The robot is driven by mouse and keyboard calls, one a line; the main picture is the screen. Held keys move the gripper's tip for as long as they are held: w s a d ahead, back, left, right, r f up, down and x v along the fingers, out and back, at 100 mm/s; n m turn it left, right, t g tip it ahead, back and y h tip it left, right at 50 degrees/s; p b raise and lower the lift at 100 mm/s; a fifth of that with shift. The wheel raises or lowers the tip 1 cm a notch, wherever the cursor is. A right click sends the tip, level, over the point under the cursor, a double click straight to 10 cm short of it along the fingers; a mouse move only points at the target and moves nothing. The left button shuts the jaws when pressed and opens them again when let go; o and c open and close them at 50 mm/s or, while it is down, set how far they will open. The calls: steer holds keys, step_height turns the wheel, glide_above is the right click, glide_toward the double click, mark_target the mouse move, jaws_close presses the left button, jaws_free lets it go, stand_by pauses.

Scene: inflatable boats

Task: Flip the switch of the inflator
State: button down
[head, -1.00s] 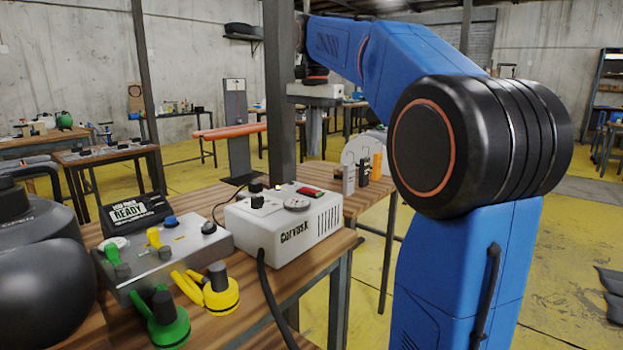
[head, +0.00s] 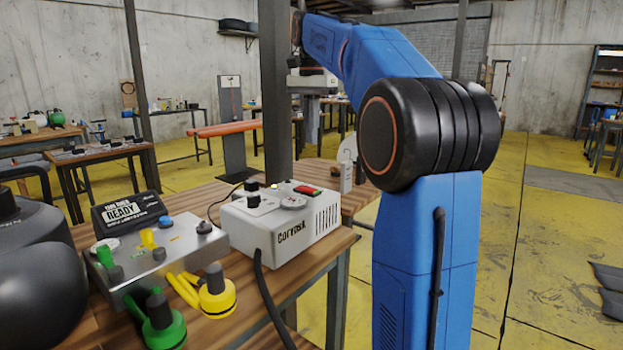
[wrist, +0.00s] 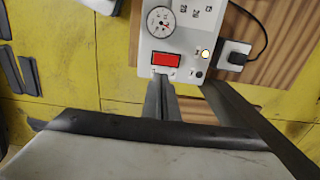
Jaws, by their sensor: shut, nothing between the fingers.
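The inflator (head: 285,228) is a white box marked "Corvask" on the wooden table. Its red switch (head: 307,190) is on the top face, beside a round gauge, and also shows in the wrist view (wrist: 165,59). A small yellowish lamp (wrist: 205,54) and a black knob or plug sit to the right there. My gripper (head: 312,138) points down, shut and empty, appearing above and behind the inflator in the head view. In the wrist view its fingertips (wrist: 162,78) appear just below the red switch; I cannot tell the height gap or any contact.
A grey control box (head: 160,258) with coloured knobs and a "READY" display (head: 125,211) stands left of the inflator. Green (head: 163,325) and yellow (head: 217,298) valve fittings lie in front. A black cable hangs from the inflator. A dark post (head: 275,90) rises behind it.

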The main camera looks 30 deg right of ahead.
mark_target(307, 188)
step_height(307, 188, down, 13)
steer(key=shift+r, duration=0.1)
stand_by(0.4)
steer(key=shift+s, duration=0.1)
stand_by(0.6)
steer(key=shift+w+a, duration=0.25)
steer(key=shift+w, duration=0.5)
steer(key=shift+r, duration=0.15)
step_height(307, 188, up, 14)
steer(key=s, duration=0.2)
steer(key=shift+d, duration=0.4)
steer(key=shift+f, duration=0.2)
